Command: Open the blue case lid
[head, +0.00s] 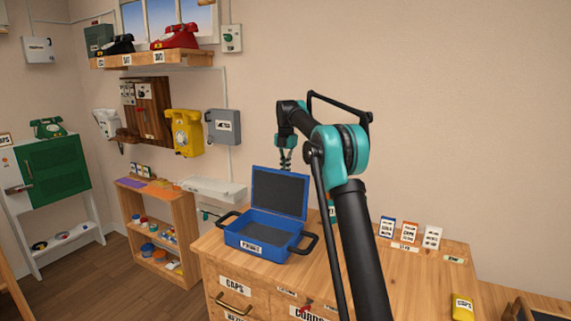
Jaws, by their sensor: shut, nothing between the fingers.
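The blue case (268,232) sits on the wooden bench top with a white label on its front and dark handles at its sides. Its lid (280,192) stands raised, close to upright, at the back, showing a dark inner panel. The case's tray is open to view and looks empty. My gripper (285,168) is shut and hangs just behind the upper edge of the lid, partly hidden by it. I cannot tell whether it touches the lid.
Small labelled boxes (409,232) stand at the bench's right, with a yellow packet (463,307) near its front right. A wooden shelf unit (160,225) stands left of the bench. A yellow phone (184,133) and a grey box (223,127) hang on the wall behind.

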